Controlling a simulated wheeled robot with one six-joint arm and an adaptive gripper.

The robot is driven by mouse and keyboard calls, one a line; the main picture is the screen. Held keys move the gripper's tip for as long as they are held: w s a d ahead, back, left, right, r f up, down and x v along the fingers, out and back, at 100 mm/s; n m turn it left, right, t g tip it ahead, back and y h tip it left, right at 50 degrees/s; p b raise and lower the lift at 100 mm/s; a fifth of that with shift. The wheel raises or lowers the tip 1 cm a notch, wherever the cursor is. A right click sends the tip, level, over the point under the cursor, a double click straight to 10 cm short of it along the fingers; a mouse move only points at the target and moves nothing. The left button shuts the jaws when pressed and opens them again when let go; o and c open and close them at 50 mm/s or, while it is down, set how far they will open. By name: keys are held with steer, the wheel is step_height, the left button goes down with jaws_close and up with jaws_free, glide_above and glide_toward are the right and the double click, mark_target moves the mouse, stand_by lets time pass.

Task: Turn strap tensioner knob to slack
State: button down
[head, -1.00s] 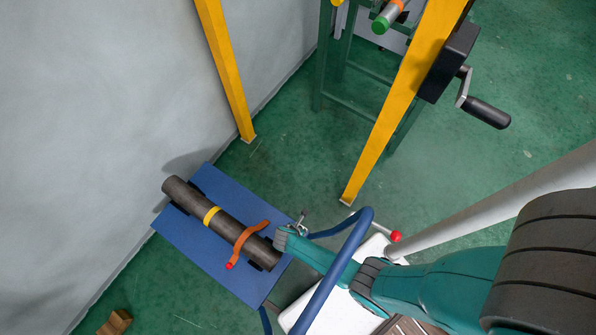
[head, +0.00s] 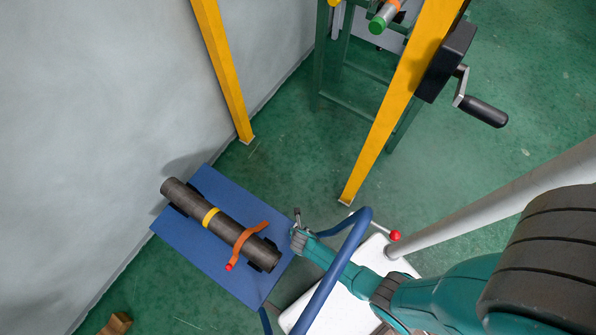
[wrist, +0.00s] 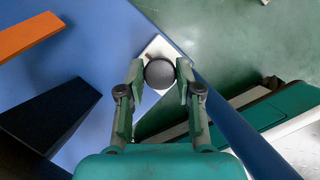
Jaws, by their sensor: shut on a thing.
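The strap tensioner knob (wrist: 159,74) is a round dark knob on a small pale plate (wrist: 157,48) at the edge of the blue platform (wrist: 112,18). My gripper (wrist: 160,69) is shut on the knob, with one finger on each side of it. In the head view my gripper (head: 297,226) is at the platform's right edge, beside the end of the dark pipe, and the knob cannot be made out there. The orange strap (head: 246,243) lies over the pipe (head: 229,221); it also shows at the upper left of the wrist view (wrist: 28,37).
A black cradle block (wrist: 48,118) stands left of my gripper. A yellow-legged frame (head: 388,120) with a black crank (head: 482,110) stands behind. Green floor (head: 290,175) is open between frame and platform.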

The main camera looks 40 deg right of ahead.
stand_by(0.3)
steer(key=c, duration=0.8)
jaws_free()
steer(key=shift+v, duration=6)
steer(key=shift+d, duration=0.1)
